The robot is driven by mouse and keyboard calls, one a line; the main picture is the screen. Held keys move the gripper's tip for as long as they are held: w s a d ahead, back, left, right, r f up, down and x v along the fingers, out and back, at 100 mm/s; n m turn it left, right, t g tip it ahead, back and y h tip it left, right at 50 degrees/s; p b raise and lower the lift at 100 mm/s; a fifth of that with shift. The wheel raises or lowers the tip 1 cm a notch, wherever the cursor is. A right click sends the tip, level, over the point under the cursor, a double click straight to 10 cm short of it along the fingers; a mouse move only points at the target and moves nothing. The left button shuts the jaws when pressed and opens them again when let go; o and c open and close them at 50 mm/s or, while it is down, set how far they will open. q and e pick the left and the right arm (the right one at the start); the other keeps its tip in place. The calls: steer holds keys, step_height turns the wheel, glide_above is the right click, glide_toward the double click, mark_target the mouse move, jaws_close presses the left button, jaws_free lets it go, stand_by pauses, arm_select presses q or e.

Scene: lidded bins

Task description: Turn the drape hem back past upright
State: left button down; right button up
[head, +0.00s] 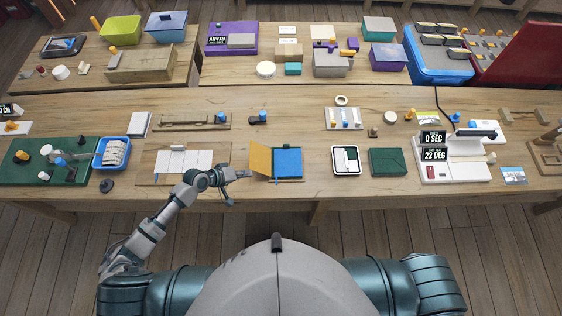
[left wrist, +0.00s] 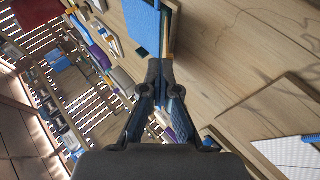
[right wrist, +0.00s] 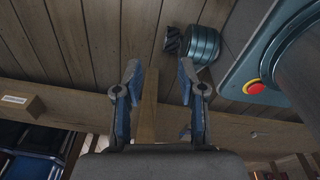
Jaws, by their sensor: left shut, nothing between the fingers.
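The drape looks like a yellow-orange flap (head: 261,160) along the left edge of a blue pad (head: 289,162) on the front table. The flap is raised off the pad; I cannot tell its exact angle. My left gripper (head: 246,174) is just left of the flap's lower part, shut and empty. In the left wrist view its fingertips (left wrist: 160,66) are together beside the edge of a blue panel (left wrist: 143,20); contact is unclear. My right gripper (right wrist: 160,72) is open and empty, over the floor in the right wrist view, and is out of the head view.
A board with white sheets (head: 184,160) lies left of the pad, beside my left wrist. A white-framed tray (head: 346,160) and a green box (head: 388,162) stand to the right. A blue item on a dark base (head: 257,118) lies behind. Bare wood lies between.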

arm_select(q)
steer(key=p, duration=0.2)
steer(key=d+y+p, duration=0.1)
steer(key=p, duration=0.1)
steer(key=shift+s+r+g, duration=0.1)
steer(key=shift+s+g, duration=0.2)
steer(key=shift+w+d+r+m+y, duration=0.1)
steer(key=shift+d+r+m+y, duration=0.1)
steer(key=shift+d+r+y, duration=0.5)
steer(key=shift+d+r+m+y, duration=0.2)
steer(key=shift+d+r+y, duration=0.25)
steer(key=shift+d+y, duration=0.5)
steer(key=shift+w+d+r+m+y, duration=0.1)
steer(key=shift+d+r+m+y, duration=0.1)
steer(key=shift+d+r+y, duration=0.5)
arm_select(e)
steer(key=shift+w+a+r, duration=0.1)
steer(key=shift+a+r, duration=0.15)
steer(key=shift+r, duration=0.55)
steer(key=shift+w+a+r, duration=0.1)
steer(key=shift+a+r, duration=0.15)
steer(key=shift+r, duration=0.5)
steer(key=shift+w+a+r, duration=0.1)
steer(key=shift+a+r, duration=0.15)
steer(key=shift+r, duration=0.55)
arm_select(q)
steer(key=shift+d+f, duration=0.1)
arm_select(e)
steer(key=shift+s, duration=0.1)
